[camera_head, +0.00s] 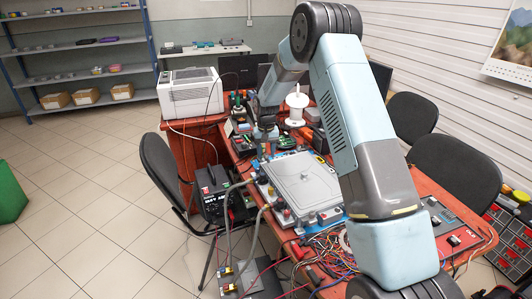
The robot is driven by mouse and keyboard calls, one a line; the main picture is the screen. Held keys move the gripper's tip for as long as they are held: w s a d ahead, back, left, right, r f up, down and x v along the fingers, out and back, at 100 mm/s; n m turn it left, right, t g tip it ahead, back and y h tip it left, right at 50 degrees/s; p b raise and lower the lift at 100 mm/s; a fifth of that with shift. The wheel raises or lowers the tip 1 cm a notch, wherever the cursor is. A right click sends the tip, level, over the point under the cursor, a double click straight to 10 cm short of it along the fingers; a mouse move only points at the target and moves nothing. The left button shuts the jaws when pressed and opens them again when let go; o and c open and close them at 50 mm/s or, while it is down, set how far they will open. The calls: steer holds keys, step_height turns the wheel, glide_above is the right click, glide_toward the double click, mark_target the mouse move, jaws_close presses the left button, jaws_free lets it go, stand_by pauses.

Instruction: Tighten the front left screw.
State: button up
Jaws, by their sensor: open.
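A grey, flat-topped metal unit (303,178) lies on the table with hoses and fittings along its left and front edges. The front left screw is too small to make out. Pale hoses (229,215) run from the unit's left side down over the table edge. My gripper (262,150) hangs at the end of my arm above the table, just beyond the unit's far left corner and apart from its top. It is small in the picture, open, and I see nothing held in it. My arm hides part of the unit's right side.
The red-orange table (433,188) is crowded with tangled wires (338,262) in front of the unit. A white spool (296,105) and a white printer (190,92) stand farther back. A black power supply (213,190) is at the left. Black chairs (165,170) flank the table; the left floor is open.

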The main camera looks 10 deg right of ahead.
mark_target(266, 154)
steer(key=shift+r, duration=0.1)
step_height(266, 154, up, 14)
steer(key=shift+f, duration=0.25)
stand_by(0.5)
